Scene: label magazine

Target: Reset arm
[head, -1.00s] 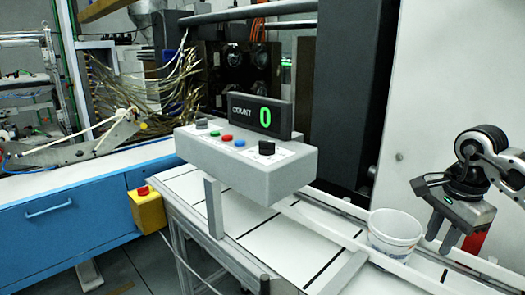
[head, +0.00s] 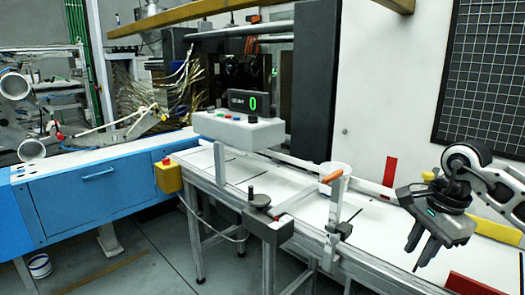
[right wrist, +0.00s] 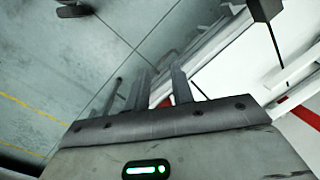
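My right gripper (head: 422,250) hangs at the right of the head view, over the white conveyor table (head: 300,195). Its two fingers point down with a gap between them, and nothing is seen between them. In the right wrist view the fingers (right wrist: 158,85) stand apart and empty, with grey floor and part of the white table beyond. My left gripper is not seen in either view.
A grey control box (head: 238,130) with a display (head: 243,101) reading 0 stands over the table. A yellow emergency-stop box (head: 168,176) hangs by the blue cabinet (head: 95,190).

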